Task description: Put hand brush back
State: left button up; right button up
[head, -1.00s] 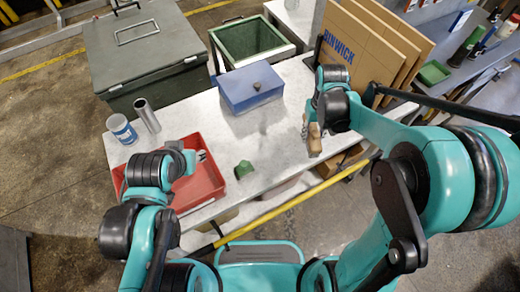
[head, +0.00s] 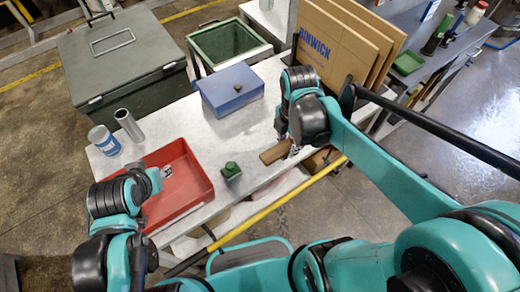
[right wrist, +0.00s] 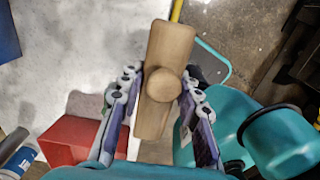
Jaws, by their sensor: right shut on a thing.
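The hand brush is a plain wooden block with a round knob (right wrist: 165,84), held between the two fingers of my right gripper (right wrist: 160,80) in the right wrist view. In the head view, the brush (head: 275,152) shows as a brown bar near the table's front edge, under my right gripper (head: 293,146). Its bristles are not visible. My left gripper (head: 163,173) is over the left part of the red tray; its fingers are too small to judge.
The red tray (head: 200,168) is at the table's front left. A small green object (head: 231,171) stands beside it. A blue box (head: 230,90), metal cylinder (head: 128,125) and blue-white can (head: 104,140) stand further back. Cardboard panels (head: 335,45) are at the right. The middle tabletop is clear.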

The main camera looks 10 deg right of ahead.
jog(key=w+a+f+b, duration=0.1)
jog(key=w+a+f, duration=0.1)
jog(key=w+a+f+b, duration=0.1)
jog(key=w+a+f, duration=0.1)
jog(key=w, duration=0.1)
jog(key=w+a+f+b, duration=0.1)
jog(key=w+a+f, duration=0.1)
jog(key=a, duration=0.1)
jog(key=shift+w+a+f+b, duration=0.1)
jog(key=shift+w+f+b, duration=0.15)
jog(key=shift+w+b, duration=0.15)
jog(key=shift+f+b, duration=0.95)
jog(key=shift+f, duration=1)
jog(key=shift+s, duration=0.1)
jog(key=shift+f, duration=0.15)
jog(key=o, duration=1.2)
